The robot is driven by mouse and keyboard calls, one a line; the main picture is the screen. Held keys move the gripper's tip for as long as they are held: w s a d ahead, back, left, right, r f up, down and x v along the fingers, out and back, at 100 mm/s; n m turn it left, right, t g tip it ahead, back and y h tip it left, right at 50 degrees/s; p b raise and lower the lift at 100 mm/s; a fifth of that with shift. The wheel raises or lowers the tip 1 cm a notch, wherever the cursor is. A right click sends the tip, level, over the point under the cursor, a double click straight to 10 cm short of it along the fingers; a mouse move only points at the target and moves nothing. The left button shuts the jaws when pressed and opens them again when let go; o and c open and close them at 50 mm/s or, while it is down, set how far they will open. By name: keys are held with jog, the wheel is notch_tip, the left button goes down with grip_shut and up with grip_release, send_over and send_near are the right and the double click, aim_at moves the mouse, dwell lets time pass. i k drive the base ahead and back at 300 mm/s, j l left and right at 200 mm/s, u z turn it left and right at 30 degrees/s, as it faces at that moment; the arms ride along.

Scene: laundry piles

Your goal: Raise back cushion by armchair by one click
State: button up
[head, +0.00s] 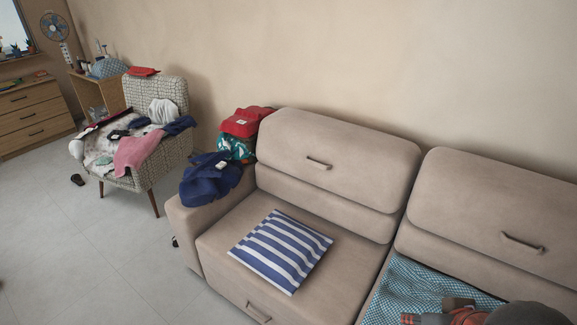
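The sofa's left back cushion (345,145), the one nearer the armchair, is beige and leans against the sofa back. A dark bar handle (319,163) is on its front. The patterned armchair (150,92) stands to the left of the sofa, covered with clothes. My gripper (440,317) shows only in part at the bottom edge, in front of the right seat and well apart from the left cushion. Its fingers are cut off by the frame, so I cannot tell whether they are open or shut.
A striped pillow (281,250) lies on the left seat. Clothes (212,178) are heaped on the left armrest, close to the left cushion. A right back cushion (490,213) has its own handle (522,242). A blue checked cloth (400,290) covers the right seat. Floor (90,250) is mostly clear at left.

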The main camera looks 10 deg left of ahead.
aim_at(374, 168)
jog(key=i+j, duration=0.1)
jog(key=j, duration=0.4)
jog(key=i+j, duration=0.1)
jog(key=j, duration=0.35)
jog(key=i+j, duration=0.1)
jog(key=j, duration=0.4)
jog(key=i+j, duration=0.1)
jog(key=j, duration=0.35)
jog(key=i+j, duration=0.1)
jog(key=j, duration=0.4)
jog(key=i+j, duration=0.1)
jog(key=j, duration=0.4)
jog(key=i+j, duration=0.25)
jog(key=i, duration=0.15)
jog(key=i+j, duration=0.25)
jog(key=i+j+u, duration=0.1)
jog(key=i+j, duration=0.15)
jog(key=i, duration=0.2)
